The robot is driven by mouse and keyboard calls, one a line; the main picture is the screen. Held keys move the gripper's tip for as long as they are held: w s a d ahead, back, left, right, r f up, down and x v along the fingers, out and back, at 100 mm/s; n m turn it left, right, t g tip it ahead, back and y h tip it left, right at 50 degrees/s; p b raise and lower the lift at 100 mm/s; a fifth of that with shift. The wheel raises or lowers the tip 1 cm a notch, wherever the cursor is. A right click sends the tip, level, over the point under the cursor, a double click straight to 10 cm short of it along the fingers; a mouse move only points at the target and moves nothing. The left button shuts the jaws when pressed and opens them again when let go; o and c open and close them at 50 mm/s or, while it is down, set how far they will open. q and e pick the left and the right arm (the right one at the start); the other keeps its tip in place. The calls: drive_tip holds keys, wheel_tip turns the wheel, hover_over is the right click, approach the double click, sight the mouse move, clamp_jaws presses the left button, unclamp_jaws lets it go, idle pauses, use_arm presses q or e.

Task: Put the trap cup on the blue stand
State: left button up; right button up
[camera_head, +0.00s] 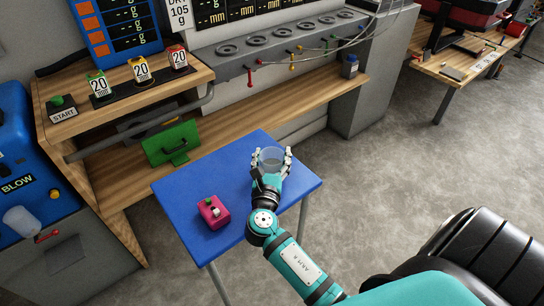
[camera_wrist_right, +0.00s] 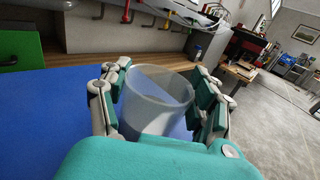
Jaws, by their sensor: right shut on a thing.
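The trap cup (camera_head: 271,158) is a clear, frosted cup at the far right part of the blue stand (camera_head: 179,187), a small blue-topped table. My right gripper (camera_head: 271,168) is shut on the cup, with a finger on each side. In the right wrist view the cup (camera_wrist_right: 156,100) stands upright between the fingers of the gripper (camera_wrist_right: 158,105), its mouth open upward. The blue top (camera_wrist_right: 45,112) shows behind and left of it. I cannot tell whether the cup's base touches the blue top. My left gripper is not in view.
A pink box with a green knob (camera_head: 213,212) sits on the left front part of the blue top. A blue machine (camera_head: 30,150) stands at the left. Bare floor (camera_head: 400,150) lies to the right.

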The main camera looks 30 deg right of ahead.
drive_tip(key=o, duration=1.3)
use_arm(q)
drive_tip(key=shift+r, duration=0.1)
use_arm(e)
drive_tip(key=v, duration=1.1)
drive_tip(key=shift+p, duration=0.35)
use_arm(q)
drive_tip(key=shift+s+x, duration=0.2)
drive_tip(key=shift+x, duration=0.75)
use_arm(e)
drive_tip(key=shift+s+a+r, duration=0.1)
drive_tip(key=shift+s+a, duration=0.25)
